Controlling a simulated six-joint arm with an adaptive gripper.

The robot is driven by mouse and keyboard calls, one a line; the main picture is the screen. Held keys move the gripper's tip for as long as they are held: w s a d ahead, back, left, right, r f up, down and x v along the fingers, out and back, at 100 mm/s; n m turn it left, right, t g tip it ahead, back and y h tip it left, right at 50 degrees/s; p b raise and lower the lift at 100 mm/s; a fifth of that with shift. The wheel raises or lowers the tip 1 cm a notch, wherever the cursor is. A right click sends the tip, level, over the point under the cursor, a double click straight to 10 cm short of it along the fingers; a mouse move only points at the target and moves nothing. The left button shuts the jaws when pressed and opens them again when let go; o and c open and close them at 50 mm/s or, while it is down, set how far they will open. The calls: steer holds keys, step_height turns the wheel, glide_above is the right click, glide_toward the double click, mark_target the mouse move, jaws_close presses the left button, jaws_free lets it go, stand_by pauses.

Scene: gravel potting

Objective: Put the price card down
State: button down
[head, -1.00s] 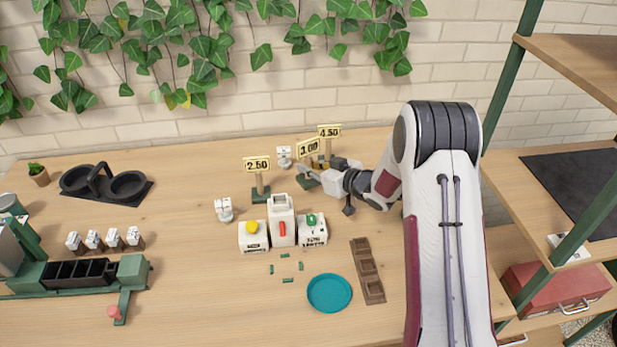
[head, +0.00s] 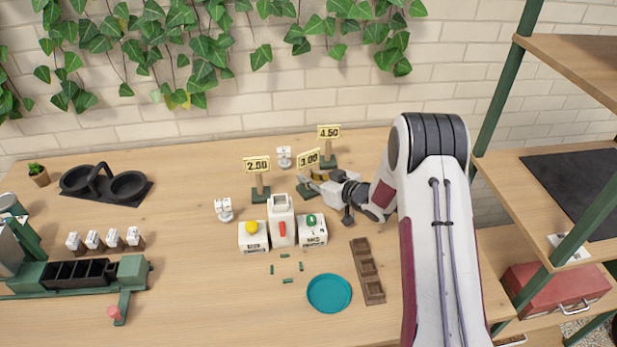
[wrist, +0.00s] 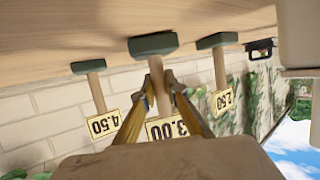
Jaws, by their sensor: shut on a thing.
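The price card marked 3.00 (head: 308,159) is on a wooden post with a dark green base (head: 307,192). It is nearly upright and slightly turned, between the 2.50 card (head: 257,164) and the 4.50 card (head: 329,131). My gripper (head: 317,178) is shut on its post, coming from the right. In the wrist view my fingers (wrist: 158,88) close on both sides of the post, with the 3.00 plate (wrist: 170,128) below them and the base (wrist: 153,43) near the tabletop. I cannot tell whether the base touches the table.
White boxes with yellow, red and green tops (head: 281,228) stand just in front of the cards. A small white item (head: 284,157) stands behind. A teal dish (head: 329,293) and a brown tray (head: 367,270) lie nearer.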

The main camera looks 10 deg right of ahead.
stand_by(0.3)
steer(key=c, duration=2)
jaws_free()
steer(key=shift+f, duration=0.1)
steer(key=shift+c, duration=0.2)
steer(key=shift+s+d+r, duration=0.1)
steer(key=shift+r, duration=0.1)
steer(key=v, duration=1.1)
steer(key=shift+s+d, duration=0.2)
steer(key=shift+s, duration=0.1)
steer(key=shift+r, duration=0.2)
